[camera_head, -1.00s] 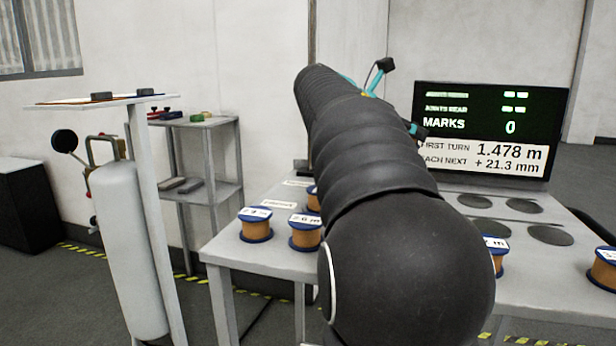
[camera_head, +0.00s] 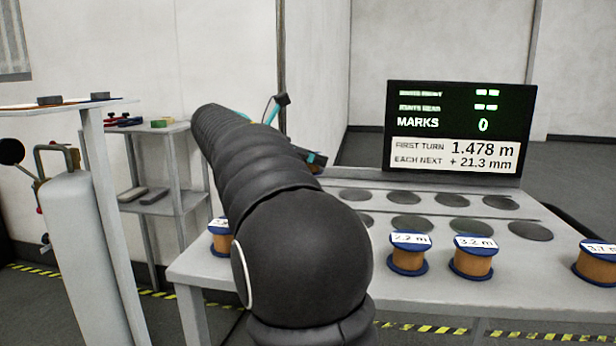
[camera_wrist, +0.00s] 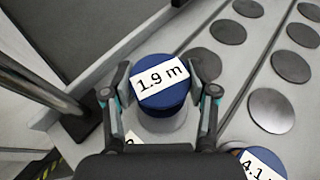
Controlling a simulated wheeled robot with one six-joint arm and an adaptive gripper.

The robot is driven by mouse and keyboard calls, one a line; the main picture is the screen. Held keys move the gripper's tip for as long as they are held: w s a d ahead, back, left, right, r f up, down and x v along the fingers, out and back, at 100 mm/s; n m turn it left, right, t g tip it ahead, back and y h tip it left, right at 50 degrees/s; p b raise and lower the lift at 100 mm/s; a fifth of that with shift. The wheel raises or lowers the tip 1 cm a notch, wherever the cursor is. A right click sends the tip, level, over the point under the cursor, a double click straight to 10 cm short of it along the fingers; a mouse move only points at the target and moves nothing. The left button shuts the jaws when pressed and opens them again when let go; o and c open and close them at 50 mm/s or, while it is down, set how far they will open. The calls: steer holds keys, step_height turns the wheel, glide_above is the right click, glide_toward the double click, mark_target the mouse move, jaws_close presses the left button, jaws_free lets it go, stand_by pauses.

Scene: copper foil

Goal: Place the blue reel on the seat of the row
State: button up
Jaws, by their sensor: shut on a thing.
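The blue reel (camera_wrist: 163,103) with a "1.9 m" label is between the two fingers of my gripper (camera_wrist: 162,90) in the wrist view. The fingers are shut on its sides. In the head view my gripper (camera_head: 294,132) is mostly hidden behind my dark arm, and the held reel cannot be made out clearly. Dark round seats lie in two rows on the grey table, a back row (camera_head: 453,200) and a front row (camera_head: 468,227). The wrist view shows seats (camera_wrist: 228,32) to the right of the held reel.
Copper reels with blue flanges, such as the "3.2 m" reel (camera_head: 472,260), stand along the table's near side. A display (camera_head: 458,127) reading "MARKS 0" stands behind. A white cylinder (camera_head: 85,260) and shelves (camera_head: 160,203) are at left.

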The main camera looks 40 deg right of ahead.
steer(key=shift+f+b, duration=0.5)
steer(key=shift+f, duration=1.5)
steer(key=shift+f, duration=0.15)
steer(key=o, duration=1.2)
steer(key=shift+c, duration=0.2)
steer(key=shift+r, duration=0.2)
steer(key=p+v, duration=0.1)
steer(key=v, duration=1)
steer(key=shift+p, duration=0.3)
steer(key=shift+w+a+r, duration=0.1)
steer(key=shift+a+r, duration=0.05)
steer(key=shift+a, duration=0.3)
